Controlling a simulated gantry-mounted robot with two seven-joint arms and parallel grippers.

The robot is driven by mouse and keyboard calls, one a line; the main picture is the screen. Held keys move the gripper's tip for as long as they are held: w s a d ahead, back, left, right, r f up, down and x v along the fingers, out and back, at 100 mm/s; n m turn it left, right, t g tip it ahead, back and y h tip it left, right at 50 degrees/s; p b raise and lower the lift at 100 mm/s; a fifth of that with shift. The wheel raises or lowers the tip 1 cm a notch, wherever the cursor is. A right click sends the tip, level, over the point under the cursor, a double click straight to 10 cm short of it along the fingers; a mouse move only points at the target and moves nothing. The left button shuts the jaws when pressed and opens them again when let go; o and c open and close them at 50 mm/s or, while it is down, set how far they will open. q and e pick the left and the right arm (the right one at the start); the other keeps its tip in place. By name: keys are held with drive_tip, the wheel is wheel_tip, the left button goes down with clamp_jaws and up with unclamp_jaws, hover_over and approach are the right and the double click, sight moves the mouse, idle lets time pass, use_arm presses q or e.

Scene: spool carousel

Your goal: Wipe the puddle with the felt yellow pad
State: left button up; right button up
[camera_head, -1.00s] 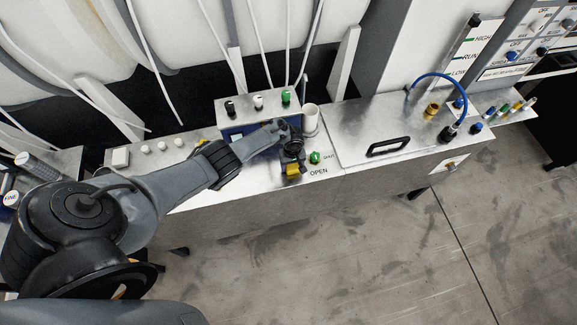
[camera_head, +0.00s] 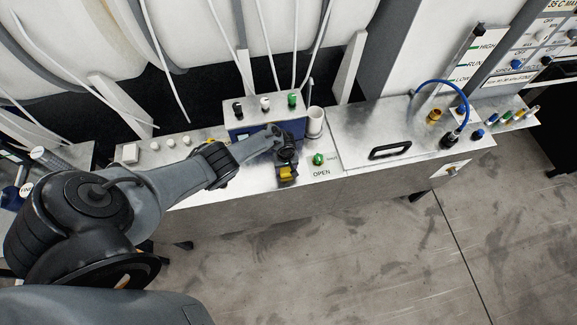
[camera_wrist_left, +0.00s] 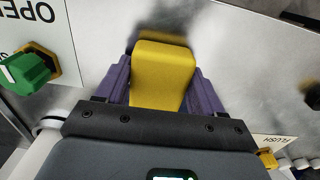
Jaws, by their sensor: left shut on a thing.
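My left gripper (camera_head: 287,174) is shut on the felt yellow pad (camera_wrist_left: 163,76) and holds it over the metal bench top, left of the OPEN label. In the left wrist view the purple fingers press the pad from both sides. In the head view only a small yellow part of the pad (camera_head: 289,171) shows below the dark gripper. I cannot make out the puddle; the surface beyond the pad shows a dark blurred patch that may be shadow or reflection. Whether the pad touches the bench is unclear. My right gripper is not in view.
A green knob (camera_head: 318,159) stands close to the right of the gripper. A blue-fronted box with switches (camera_head: 264,112) and a pale cup (camera_head: 315,122) stand behind it. A lid with a black handle (camera_head: 390,151) lies further right. White cords hang behind the bench.

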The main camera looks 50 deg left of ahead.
sight(268, 174)
use_arm(q)
drive_tip(key=shift+s+a+p, duration=0.3)
drive_tip(key=shift+s+p, duration=0.05)
drive_tip(key=shift+s, duration=0.2)
drive_tip(key=shift+s+a+p, duration=0.25)
drive_tip(key=shift+s+p, duration=0.05)
drive_tip(key=shift+s, duration=0.2)
drive_tip(key=shift+s+a+f, duration=0.15)
drive_tip(key=shift+s+a, duration=0.1)
drive_tip(key=shift+s, duration=0.35)
drive_tip(key=shift+s+a+p, duration=0.2)
drive_tip(key=shift+s+p, duration=0.25)
drive_tip(key=shift+s+a+p, duration=0.2)
drive_tip(key=shift+s+p, duration=0.25)
drive_tip(key=shift+s+a+p, duration=0.25)
drive_tip(key=shift+s, duration=0.25)
drive_tip(key=shift+s+a+p, duration=0.25)
drive_tip(key=shift+s, duration=0.25)
wheel_tip(268, 174, up, 2)
drive_tip(key=shift+r+p, duration=0.1)
drive_tip(key=shift+p, duration=0.25)
drive_tip(key=shift+w+r, duration=0.15)
drive_tip(key=shift+r, duration=1.85)
drive_tip(key=shift+r, duration=0.1)
